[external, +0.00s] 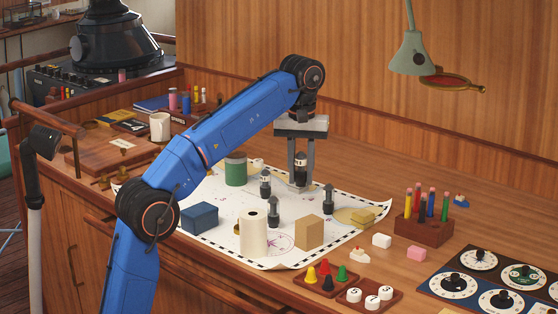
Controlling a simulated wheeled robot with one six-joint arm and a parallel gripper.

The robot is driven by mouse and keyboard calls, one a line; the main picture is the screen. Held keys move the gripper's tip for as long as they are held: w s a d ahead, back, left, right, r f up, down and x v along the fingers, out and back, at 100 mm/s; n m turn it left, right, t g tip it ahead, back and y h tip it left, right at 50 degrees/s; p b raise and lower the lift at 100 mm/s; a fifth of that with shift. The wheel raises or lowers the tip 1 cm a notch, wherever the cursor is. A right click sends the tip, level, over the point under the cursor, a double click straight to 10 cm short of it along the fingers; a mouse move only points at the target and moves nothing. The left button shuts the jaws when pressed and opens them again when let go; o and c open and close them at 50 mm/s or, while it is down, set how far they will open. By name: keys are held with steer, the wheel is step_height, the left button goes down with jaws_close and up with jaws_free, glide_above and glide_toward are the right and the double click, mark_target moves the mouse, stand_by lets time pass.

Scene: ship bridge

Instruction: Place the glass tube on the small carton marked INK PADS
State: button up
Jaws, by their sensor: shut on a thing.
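My gripper (301,183) points down over the far part of the white chart, its two grey fingers on either side of a small dark piece with a pale band (301,170). It is shut on this piece. I cannot tell whether the piece is the glass tube or whether its foot touches the chart. No other clear glass tube can be made out. A small tan carton (309,232) stands near the chart's front edge, and a dark blue box (200,218) stands at its left. No INK PADS marking is legible on either.
Dark pointed pieces (328,198) stand around the gripper on the chart (215,248). A cream roll (253,236) stands left of the tan carton, and a green tin (236,168) is farther back. A pencil block (423,229) and white blocks are at right. Bare desk shows behind the pencil block.

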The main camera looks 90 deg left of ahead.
glide_above(310, 220)
steer(key=shift+a+f, duration=0.1)
steer(key=shift+f, duration=3.5)
steer(key=shift+f, duration=0.1)
steer(key=o, duration=1)
steer(key=shift+o, duration=0.2)
step_height(310, 220, up, 8)
steer(key=shift+f, duration=0.15)
